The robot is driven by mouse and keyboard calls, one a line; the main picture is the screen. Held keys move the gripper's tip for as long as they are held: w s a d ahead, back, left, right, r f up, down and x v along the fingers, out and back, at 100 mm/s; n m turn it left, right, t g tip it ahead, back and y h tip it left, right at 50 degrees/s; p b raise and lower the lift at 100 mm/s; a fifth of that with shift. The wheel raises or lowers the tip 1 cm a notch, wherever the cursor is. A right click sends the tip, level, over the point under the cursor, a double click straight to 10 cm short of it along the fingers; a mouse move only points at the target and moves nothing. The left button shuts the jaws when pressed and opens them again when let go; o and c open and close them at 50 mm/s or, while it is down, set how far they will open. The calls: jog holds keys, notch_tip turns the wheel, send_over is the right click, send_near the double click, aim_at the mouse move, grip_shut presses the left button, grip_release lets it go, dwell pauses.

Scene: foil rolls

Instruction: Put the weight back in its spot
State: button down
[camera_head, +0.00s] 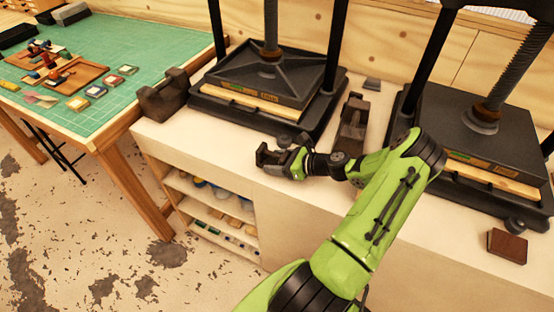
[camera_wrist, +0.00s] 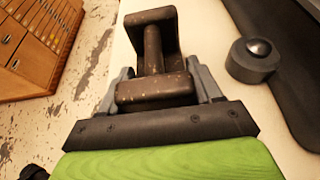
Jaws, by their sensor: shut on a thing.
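My gripper (camera_head: 284,158) is shut on a dark, worn metal weight (camera_wrist: 155,50), which has two end blocks joined by a bar. In the wrist view the grey fingers of my gripper (camera_wrist: 162,88) sit either side of its near end block. In the head view the held weight (camera_head: 266,155) is small and partly hidden by the gripper, at the front edge of the white bench, before the left press. I cannot tell whether it touches the bench. A similar weight (camera_head: 163,97) stands left of the left press, and another (camera_head: 353,126) stands between the presses.
The left press (camera_head: 262,80) and right press (camera_head: 470,125) stand on the white bench (camera_head: 205,135). A brown block (camera_head: 507,246) lies at the right front. A green-topped table (camera_head: 115,55) with tools stands at left. Shelves (camera_head: 210,205) are below the bench.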

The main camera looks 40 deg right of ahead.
jog(key=shift+c, duration=1)
grip_release()
